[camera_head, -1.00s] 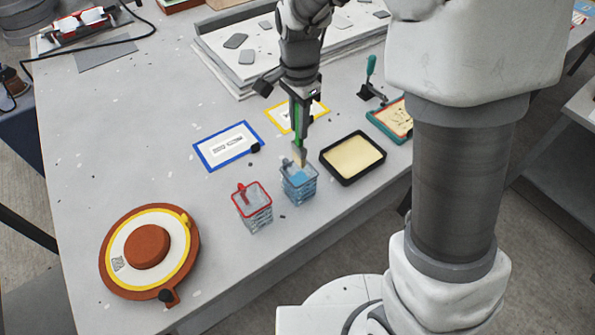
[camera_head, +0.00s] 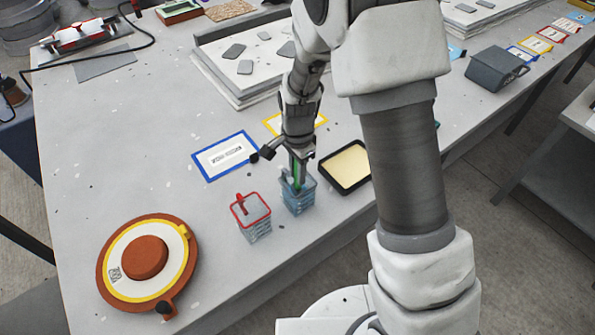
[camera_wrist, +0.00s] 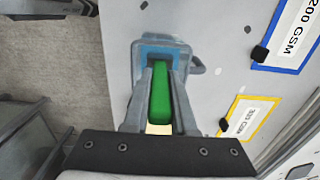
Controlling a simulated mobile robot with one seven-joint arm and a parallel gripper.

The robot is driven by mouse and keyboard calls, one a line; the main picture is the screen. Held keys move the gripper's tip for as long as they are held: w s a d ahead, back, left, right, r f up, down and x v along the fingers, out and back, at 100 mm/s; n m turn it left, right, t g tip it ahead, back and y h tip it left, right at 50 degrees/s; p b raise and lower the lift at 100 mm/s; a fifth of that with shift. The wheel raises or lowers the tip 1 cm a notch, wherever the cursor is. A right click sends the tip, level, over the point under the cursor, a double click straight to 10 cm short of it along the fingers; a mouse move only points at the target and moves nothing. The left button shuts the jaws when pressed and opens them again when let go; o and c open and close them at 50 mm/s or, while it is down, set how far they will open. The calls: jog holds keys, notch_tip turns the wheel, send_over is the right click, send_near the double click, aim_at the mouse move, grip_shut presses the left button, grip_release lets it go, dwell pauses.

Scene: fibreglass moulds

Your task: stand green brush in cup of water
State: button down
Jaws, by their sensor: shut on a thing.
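The green brush (camera_head: 297,176) is upright between the fingers of my gripper (camera_head: 296,166), its lower end inside the blue-tinted clear cup (camera_head: 299,202) of water. In the wrist view the green handle (camera_wrist: 160,97) lies between the two fingers of my gripper (camera_wrist: 160,85), which is shut on it. The cup (camera_wrist: 164,53) shows beyond the fingertips there. The bristles are hidden in the cup, so I cannot tell whether they touch its bottom.
A red-rimmed clear cup (camera_head: 251,222) stands just left of the blue one. A black tray (camera_head: 345,168) with pale contents is to the right. A blue-framed card (camera_head: 226,157) lies behind. A round orange mould (camera_head: 145,262) sits at the front left.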

jog(key=shift+f, duration=0.15)
jog(key=c, duration=0.7)
grip_release()
jog(key=shift+c, duration=0.2)
